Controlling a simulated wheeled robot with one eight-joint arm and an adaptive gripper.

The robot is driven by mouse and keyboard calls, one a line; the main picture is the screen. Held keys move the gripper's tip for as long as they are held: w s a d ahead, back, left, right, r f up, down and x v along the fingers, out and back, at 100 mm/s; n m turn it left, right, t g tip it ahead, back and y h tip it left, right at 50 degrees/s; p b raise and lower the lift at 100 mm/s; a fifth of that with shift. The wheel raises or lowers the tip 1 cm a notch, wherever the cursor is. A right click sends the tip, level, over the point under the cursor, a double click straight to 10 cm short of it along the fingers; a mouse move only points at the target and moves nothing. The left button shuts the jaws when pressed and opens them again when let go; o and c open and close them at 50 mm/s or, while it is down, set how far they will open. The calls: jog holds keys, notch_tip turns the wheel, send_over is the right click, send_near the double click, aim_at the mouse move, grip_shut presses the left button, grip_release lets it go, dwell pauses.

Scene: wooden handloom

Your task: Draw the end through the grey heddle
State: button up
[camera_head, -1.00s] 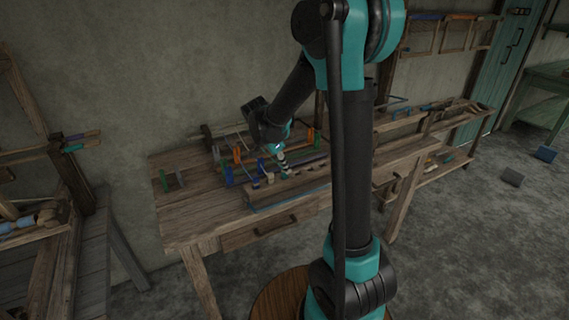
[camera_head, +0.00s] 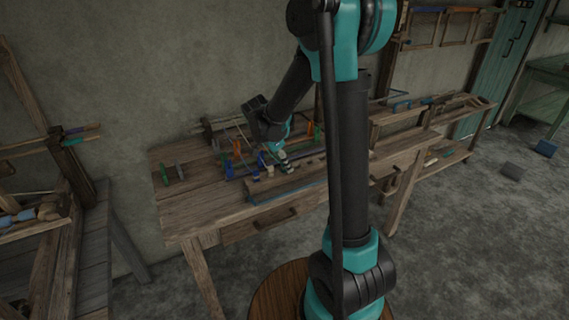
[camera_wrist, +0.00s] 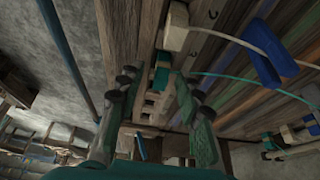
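In the wrist view my gripper (camera_wrist: 155,90) has its two green fingers apart. A teal-and-cream piece (camera_wrist: 162,75) shows between the fingertips, nearer the right one; I see no clear grip on it. A teal thread (camera_wrist: 235,78) runs off to the right. In the head view my gripper (camera_head: 283,164) is low over the workbench (camera_head: 190,215), by a row of small pegs.
Blue uprights (camera_head: 227,168) and an orange upright (camera_head: 237,147) stand close left of my gripper, a green one (camera_head: 316,133) behind it. The bench's front left is bare. A wooden frame (camera_head: 70,180) stands at the far left.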

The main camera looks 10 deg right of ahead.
jog(key=shift+r, duration=0.1)
jog(key=v, duration=1.1)
jog(key=shift+a+r, duration=0.25)
jog(key=shift+r, duration=0.1)
dwell(0.6)
